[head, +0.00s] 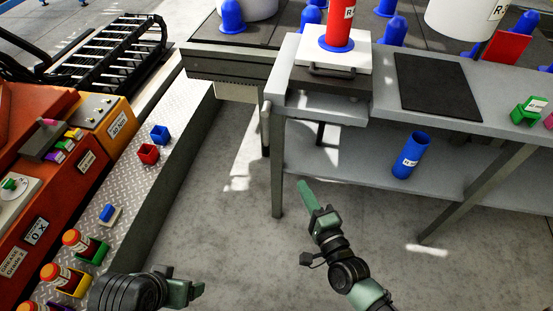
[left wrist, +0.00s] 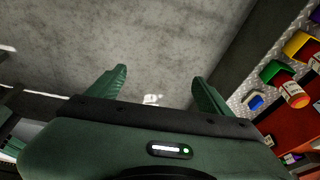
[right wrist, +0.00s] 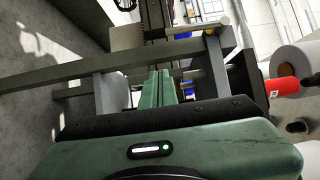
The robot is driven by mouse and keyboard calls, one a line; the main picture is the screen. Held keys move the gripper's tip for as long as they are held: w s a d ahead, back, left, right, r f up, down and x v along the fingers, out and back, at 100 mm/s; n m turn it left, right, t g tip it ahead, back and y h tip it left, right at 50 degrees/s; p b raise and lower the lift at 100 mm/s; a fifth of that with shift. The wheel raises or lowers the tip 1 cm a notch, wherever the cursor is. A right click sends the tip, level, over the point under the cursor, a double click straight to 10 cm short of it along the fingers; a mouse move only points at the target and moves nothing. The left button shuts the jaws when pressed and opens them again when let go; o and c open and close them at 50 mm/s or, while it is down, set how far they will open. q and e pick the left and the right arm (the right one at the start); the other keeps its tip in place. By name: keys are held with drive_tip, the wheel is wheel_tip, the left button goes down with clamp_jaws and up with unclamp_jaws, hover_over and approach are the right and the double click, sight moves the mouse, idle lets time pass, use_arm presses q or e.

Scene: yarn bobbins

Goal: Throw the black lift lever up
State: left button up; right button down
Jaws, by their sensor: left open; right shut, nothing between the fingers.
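A dark handle-like bar (head: 330,71) shows at the front of the white block (head: 346,50) on the grey workbench; I cannot tell whether it is the black lift lever. My right gripper (head: 304,185) is shut and empty, in front of the bench and low beside its left front leg, apart from the bar. Its closed fingers also show in the right wrist view (right wrist: 161,79), with grey frame bars beyond. My left gripper (head: 199,288) is near the bottom of the head view; the left wrist view shows its fingers (left wrist: 160,75) spread and empty over the floor.
A red bobbin (head: 340,22) with a blue base stands on the white block. The orange machine (head: 30,200) and a metal step (head: 172,165) with small coloured holders lie left. Bare floor lies between.

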drive_tip(key=shift+w, duration=0.1)
use_arm(q)
drive_tip(key=w+d+r+t+h+b, duration=0.1)
drive_tip(key=w+d+r+t+b, duration=0.1)
drive_tip(key=w, duration=0.7)
drive_tip(key=shift+d+r+t, duration=0.3)
drive_tip(key=shift+d+t, duration=0.15)
drive_tip(key=shift+t, duration=0.95)
use_arm(e)
drive_tip(key=s+a+x, duration=0.1)
drive_tip(key=a+x, duration=0.1)
drive_tip(key=x, duration=1)
drive_tip(key=shift+w+a, duration=0.35)
drive_tip(key=shift+a, duration=0.15)
use_arm(q)
drive_tip(key=shift+w+b, duration=0.2)
drive_tip(key=shift+b, duration=0.1)
